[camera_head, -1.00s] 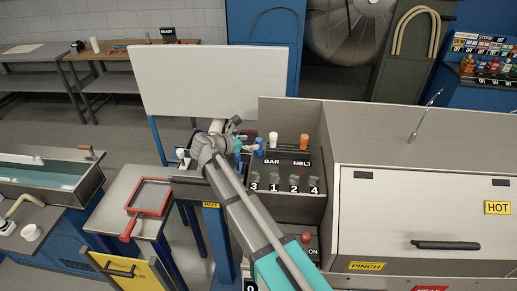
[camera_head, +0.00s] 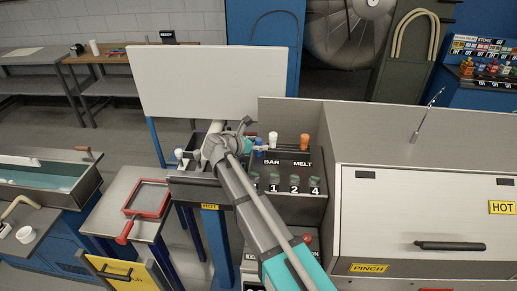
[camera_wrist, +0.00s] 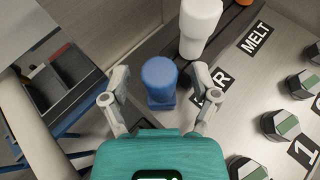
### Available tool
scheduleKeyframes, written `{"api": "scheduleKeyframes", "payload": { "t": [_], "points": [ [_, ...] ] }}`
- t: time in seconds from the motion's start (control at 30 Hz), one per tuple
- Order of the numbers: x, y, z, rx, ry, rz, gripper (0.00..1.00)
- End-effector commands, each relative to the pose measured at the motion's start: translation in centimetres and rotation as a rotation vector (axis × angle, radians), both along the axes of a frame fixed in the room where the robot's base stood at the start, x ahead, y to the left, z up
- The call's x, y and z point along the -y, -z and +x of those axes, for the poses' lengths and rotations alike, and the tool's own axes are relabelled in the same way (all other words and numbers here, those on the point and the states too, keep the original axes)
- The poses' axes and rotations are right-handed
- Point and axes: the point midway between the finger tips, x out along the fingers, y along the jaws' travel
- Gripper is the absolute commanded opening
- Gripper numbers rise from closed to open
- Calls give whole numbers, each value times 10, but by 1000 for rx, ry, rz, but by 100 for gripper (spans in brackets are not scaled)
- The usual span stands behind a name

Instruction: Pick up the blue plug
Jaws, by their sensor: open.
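The blue plug (camera_wrist: 159,80) stands upright on the panel top in the wrist view, with a rounded top and a squarer base. It also shows small in the head view (camera_head: 259,145), partly hidden by my gripper. My gripper (camera_wrist: 160,104) is open, with one finger on the left of the plug and one on the right. The plug lies at the opening between the fingertips. I see no finger closed on it; whether either touches it is hard to tell.
A white plug (camera_wrist: 199,26) stands just beyond the blue one, and an orange plug (camera_head: 304,142) farther right. Numbered dark knobs (camera_wrist: 283,124) sit on the panel's front. A BAR label (camera_wrist: 209,95) lies by the right finger. A white board (camera_head: 208,78) stands behind.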

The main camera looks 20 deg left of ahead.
Motion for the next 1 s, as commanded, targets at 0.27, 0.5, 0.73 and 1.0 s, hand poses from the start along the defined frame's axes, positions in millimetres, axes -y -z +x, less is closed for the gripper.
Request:
{"api": "scheduleKeyframes", "payload": {
  "t": [0.27, 0.5, 0.73, 1.0],
  "points": [
    [0, 0, 0, 0, 0, 0, 50],
    [0, 0, 0, 0, 0, 0, 5],
    [0, 0, 0, 0, 0, 0, 0],
    [0, -1, 0, 0, 0, 0, 0]
  ]
}}
